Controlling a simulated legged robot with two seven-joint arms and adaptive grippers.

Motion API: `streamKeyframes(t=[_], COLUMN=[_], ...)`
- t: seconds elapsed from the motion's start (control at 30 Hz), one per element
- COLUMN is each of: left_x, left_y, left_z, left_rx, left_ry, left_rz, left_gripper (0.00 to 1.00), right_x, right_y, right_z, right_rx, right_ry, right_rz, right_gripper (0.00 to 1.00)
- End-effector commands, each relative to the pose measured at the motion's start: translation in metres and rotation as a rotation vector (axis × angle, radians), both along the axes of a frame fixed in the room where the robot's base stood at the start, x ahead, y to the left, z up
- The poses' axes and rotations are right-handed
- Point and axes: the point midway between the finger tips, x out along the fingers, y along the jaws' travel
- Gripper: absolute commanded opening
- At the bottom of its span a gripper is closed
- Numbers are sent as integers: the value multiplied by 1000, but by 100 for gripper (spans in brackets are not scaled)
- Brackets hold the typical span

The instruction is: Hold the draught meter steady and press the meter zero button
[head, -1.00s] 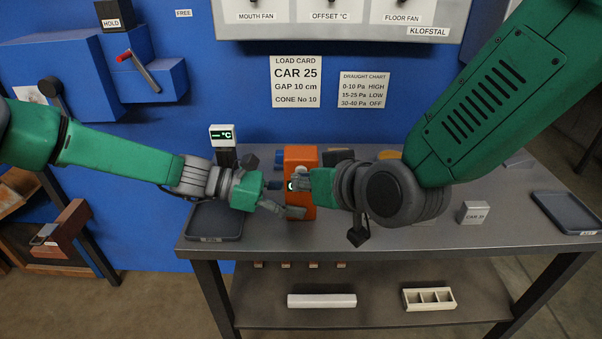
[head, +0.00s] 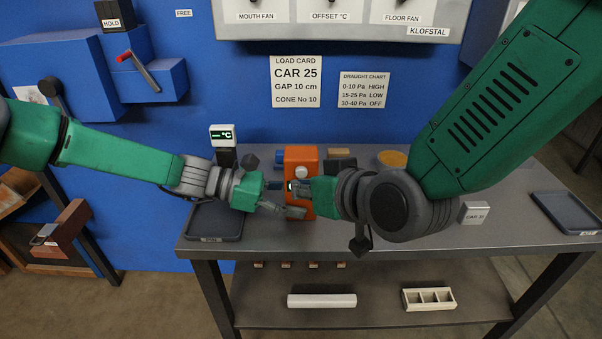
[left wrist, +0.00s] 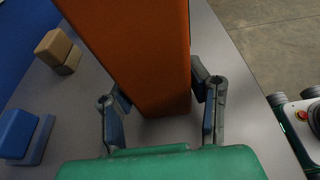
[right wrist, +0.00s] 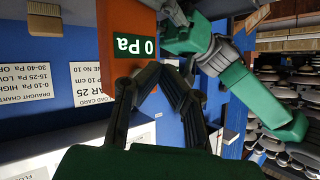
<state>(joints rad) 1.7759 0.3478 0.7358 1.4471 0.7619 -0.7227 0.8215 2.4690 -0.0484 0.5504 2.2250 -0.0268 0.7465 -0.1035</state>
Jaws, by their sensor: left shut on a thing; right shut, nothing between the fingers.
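The orange draught meter (head: 300,156) stands upright on the grey bench. Its round pale zero button (head: 301,171) shows on the front. In the right wrist view the meter's display (right wrist: 136,45) reads 0 Pa. My left gripper (head: 284,200) is shut around the meter's lower body; the left wrist view shows the orange body (left wrist: 150,60) between its fingers. My right gripper (head: 298,188) is shut and empty in front of the meter, just below the button, partly covering the display. In the right wrist view its fingertips (right wrist: 152,75) lie by the display; I cannot tell whether they touch.
A dark tray (head: 215,226) lies at the bench's left and another (head: 565,212) at the right. A small °C display (head: 222,135) stands behind the left arm. A yellow dish (head: 392,158) and a CAR 25 block (head: 474,213) sit by the right arm.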

Motion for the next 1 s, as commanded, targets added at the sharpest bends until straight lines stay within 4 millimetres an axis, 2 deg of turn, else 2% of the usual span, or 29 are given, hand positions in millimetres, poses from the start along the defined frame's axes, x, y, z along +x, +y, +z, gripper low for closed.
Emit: streamKeyframes(t=[0.17, 0.6, 1.0], left_x=[0, 1, 1], left_y=[0, 0, 0], left_z=[0, 0, 0], left_rx=[0, 1, 0], left_ry=[0, 0, 0], left_rz=[1, 1, 1], left_gripper=[27, 27, 27], right_x=[-4, -46, -50], right_y=[0, 0, 0], right_z=[0, 0, 0], right_rx=[1, -1, 0], right_ry=[0, 0, 0], right_rz=[1, 2, 0], right_gripper=[0, 0, 0])
